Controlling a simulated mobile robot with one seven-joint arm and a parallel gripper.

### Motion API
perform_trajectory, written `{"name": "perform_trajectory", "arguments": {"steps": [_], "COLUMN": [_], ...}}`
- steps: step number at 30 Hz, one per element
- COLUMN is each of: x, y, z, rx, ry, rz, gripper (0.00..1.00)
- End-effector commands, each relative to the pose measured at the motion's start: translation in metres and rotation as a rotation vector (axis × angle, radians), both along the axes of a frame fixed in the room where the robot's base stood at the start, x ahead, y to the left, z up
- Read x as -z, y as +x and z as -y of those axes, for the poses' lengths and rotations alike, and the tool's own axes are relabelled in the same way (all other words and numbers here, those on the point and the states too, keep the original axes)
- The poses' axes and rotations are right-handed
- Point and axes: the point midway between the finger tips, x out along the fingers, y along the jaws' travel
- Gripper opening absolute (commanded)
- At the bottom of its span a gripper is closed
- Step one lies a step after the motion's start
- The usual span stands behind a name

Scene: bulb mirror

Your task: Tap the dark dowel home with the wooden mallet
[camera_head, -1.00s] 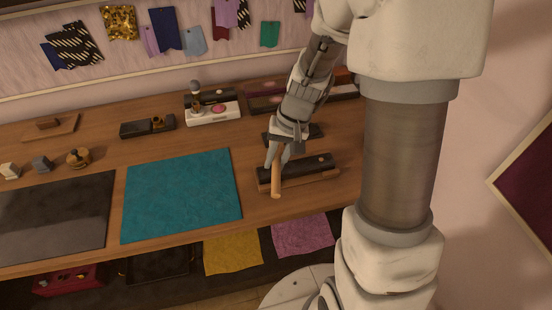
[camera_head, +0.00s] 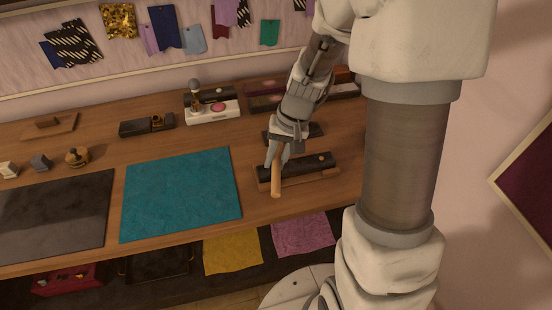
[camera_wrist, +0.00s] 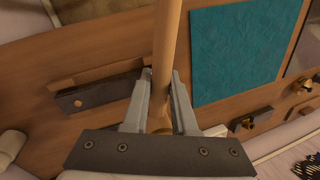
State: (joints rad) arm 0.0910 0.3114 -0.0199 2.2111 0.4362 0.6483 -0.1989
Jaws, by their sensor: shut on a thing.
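My gripper (camera_head: 278,153) is shut on the light wooden handle of the mallet (camera_head: 276,180). In the wrist view the handle (camera_wrist: 168,35) runs away from between the two fingers (camera_wrist: 161,92). The mallet's head cannot be made out clearly. A long dark block (camera_head: 307,168) on a wooden base (camera_head: 325,180) lies just behind and right of the handle in the head view. A small round piece (camera_head: 321,158) shows on its top. The block also shows left of the fingers in the wrist view (camera_wrist: 110,95), with a tan round spot. I cannot tell which part is the dark dowel.
A teal mat (camera_head: 182,195) lies left of the block, and a dark grey mat (camera_head: 55,218) further left. Bare tabletop (camera_head: 255,205) shows between the teal mat and the handle.

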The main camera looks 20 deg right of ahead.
Motion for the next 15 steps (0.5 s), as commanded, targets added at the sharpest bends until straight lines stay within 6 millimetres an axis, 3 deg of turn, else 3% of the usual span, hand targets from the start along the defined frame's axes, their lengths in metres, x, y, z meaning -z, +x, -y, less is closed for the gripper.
{"name": "perform_trajectory", "arguments": {"steps": [10, 15], "x": [0.000, 0.017], "y": [0.000, 0.000], "z": [0.000, 0.000], "rx": [0.000, 0.000], "ry": [0.000, 0.000], "rz": [0.001, 0.000], "gripper": [0.00, 0.00]}}
